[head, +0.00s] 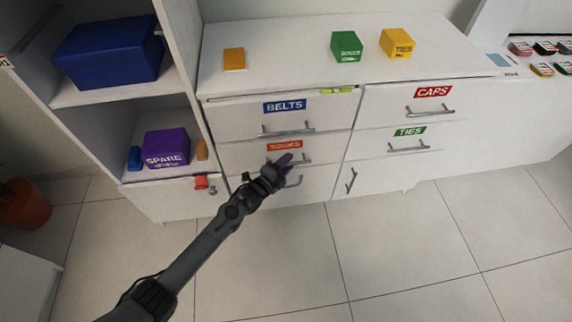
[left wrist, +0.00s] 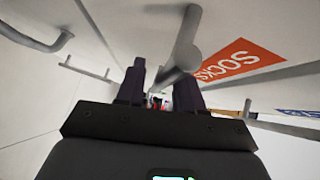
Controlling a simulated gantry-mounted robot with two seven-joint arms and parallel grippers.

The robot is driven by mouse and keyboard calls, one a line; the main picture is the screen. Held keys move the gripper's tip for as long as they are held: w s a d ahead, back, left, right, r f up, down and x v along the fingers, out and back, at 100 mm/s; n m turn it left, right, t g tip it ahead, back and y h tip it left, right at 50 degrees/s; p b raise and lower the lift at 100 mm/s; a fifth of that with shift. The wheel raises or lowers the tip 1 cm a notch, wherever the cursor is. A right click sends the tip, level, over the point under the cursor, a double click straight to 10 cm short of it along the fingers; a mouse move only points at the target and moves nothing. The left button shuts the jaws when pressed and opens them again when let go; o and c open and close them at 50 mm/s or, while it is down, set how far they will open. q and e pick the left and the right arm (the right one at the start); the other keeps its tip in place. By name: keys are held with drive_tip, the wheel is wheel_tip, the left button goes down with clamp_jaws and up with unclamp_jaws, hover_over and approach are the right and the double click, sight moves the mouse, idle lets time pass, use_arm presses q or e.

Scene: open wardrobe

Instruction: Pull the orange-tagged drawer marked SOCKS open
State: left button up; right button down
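The SOCKS drawer (head: 235,158) is in the left column of the white dresser, below the BELTS drawer. Its front looks flush with the dresser. Its orange tag (head: 285,145) also shows upside down in the left wrist view (left wrist: 238,62). My left gripper (head: 284,162) is at the drawer's grey bar handle (head: 302,161) and hides part of it. In the left wrist view the two dark fingers (left wrist: 161,88) stand apart, with part of the handle (left wrist: 187,50) reaching between them. I cannot tell whether they touch it. My right gripper is not in view.
CAPS (head: 433,92) and TIES (head: 409,131) tags mark drawers at right. A shelf unit (head: 180,110) stands at left. The floor (head: 400,250) in front is clear.

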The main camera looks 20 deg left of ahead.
use_arm(q)
drive_tip(key=shift+a, duration=0.1)
clamp_jaws()
drive_tip(key=s+d+p, duration=0.6)
drive_tip(key=s+p, duration=0.1)
drive_tip(key=s, duration=0.4)
drive_tip(key=s+d+p, duration=0.6)
drive_tip(key=s+p, duration=0.1)
drive_tip(key=s, duration=0.4)
drive_tip(key=shift+s+d+p, duration=0.2)
drive_tip(key=shift+d+p, duration=0.1)
drive_tip(key=shift+d, duration=0.05)
drive_tip(key=shift+r, duration=0.1)
